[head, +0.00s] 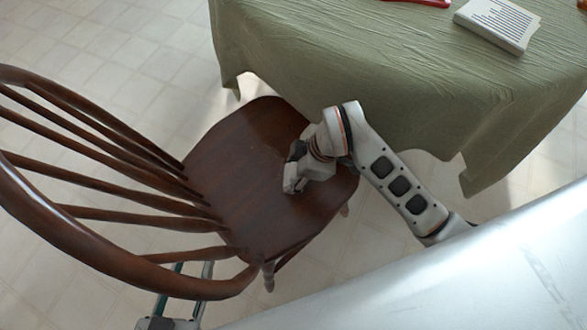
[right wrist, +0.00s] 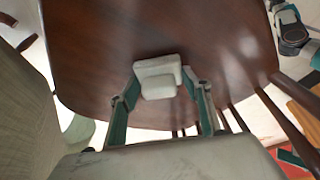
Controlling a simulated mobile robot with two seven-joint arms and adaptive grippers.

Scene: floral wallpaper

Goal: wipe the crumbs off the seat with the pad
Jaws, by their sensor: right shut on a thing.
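The dark brown wooden chair seat (head: 245,165) lies in the middle of the head view and fills much of the right wrist view (right wrist: 100,60). My right gripper (head: 295,180) is over the right part of the seat, pointing down. In the right wrist view it is shut on the whitish pad (right wrist: 158,78), which is at or just above the seat; I cannot tell whether they touch. No crumbs can be made out on the seat. My left gripper (head: 190,270) is low in the head view, fingers apart, partly hidden by the chair back.
The spindled chair back (head: 85,245) stands at the left of the seat. A table with a green cloth (head: 350,60) overhangs close behind the seat, bearing a white book or box (head: 497,22) and a partly seen red thing. The tiled floor (head: 110,60) is clear at upper left.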

